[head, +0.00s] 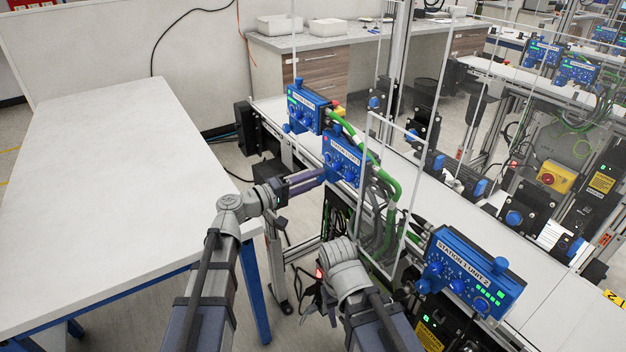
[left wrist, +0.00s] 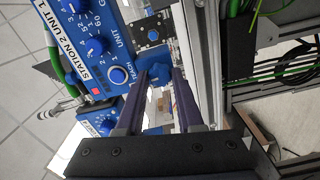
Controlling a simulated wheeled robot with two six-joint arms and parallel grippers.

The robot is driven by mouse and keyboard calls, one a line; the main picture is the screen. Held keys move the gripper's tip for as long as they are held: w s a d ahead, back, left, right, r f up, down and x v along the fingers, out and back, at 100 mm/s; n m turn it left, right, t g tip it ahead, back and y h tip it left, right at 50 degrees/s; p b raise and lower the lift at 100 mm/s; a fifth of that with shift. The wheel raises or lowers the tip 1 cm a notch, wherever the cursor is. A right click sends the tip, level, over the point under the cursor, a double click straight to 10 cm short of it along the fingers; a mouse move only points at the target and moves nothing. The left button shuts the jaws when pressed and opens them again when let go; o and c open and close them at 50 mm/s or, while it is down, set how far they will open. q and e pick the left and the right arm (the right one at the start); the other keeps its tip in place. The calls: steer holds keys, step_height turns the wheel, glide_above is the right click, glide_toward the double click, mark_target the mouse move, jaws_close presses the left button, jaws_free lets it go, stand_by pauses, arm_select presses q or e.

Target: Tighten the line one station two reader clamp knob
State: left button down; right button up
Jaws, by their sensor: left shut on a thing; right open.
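The blue control box marked Station 2 Unit 1 (head: 344,157) stands at the near edge of the first conveyor. It also shows in the left wrist view (left wrist: 78,60), with dials and a round button. My left gripper (head: 322,175) reaches right to the box's lower front. In the left wrist view its two purple fingers (left wrist: 159,85) are shut on a blue clamp knob (left wrist: 160,73), beside the box and near a metal rail. The knob's turn position cannot be told. My right gripper (head: 308,297) is low beside the conveyor frame, open, mostly hidden by its wrist.
A white table (head: 110,180) fills the left. Another blue box (head: 306,107) stands farther along the line, and Station 1 Unit 2 (head: 468,272) stands at the right. Green hoses (head: 388,175) and a clear guard frame (head: 405,215) are close right of my left gripper.

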arm_select(q)
steer(key=shift+m, duration=0.5)
steer(key=c, duration=0.5)
jaws_free()
steer(key=shift+c, duration=0.2)
steer(key=v, duration=0.7)
steer(key=shift+s+a, duration=0.25)
steer(key=shift+a, duration=0.1)
